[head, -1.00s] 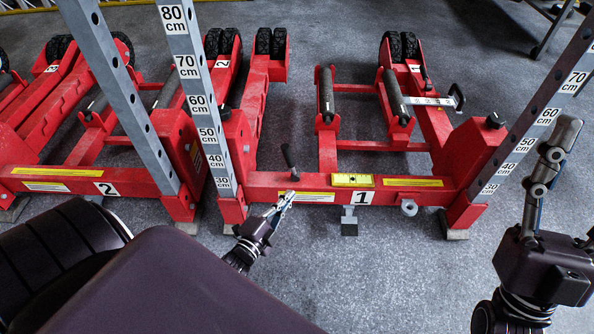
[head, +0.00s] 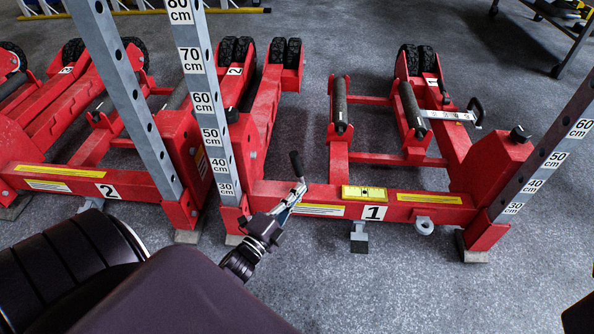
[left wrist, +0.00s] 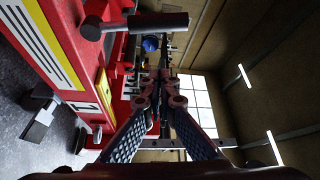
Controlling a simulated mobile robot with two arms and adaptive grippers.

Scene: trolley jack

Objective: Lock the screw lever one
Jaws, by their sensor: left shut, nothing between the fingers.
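The red trolley jack marked 1 (head: 330,190) stands in the middle of the head view. Its screw lever, a short black handle (head: 296,163), sticks up from the left part of the front beam, tilted a little. My left gripper (head: 300,187) is shut and empty, with its tips at the foot of the lever. I cannot tell whether they touch it. In the left wrist view the fingertips (left wrist: 160,76) are together, and a dark cylindrical handle (left wrist: 155,23) lies across the top, apart from the tips in the picture. My right gripper is out of view.
A yellow spirit level (head: 364,193) sits on the front beam right of the lever. A grey upright with cm marks (head: 206,100) stands close left of my left gripper. Jack 2 (head: 85,185) is further left. The grey floor in front is clear.

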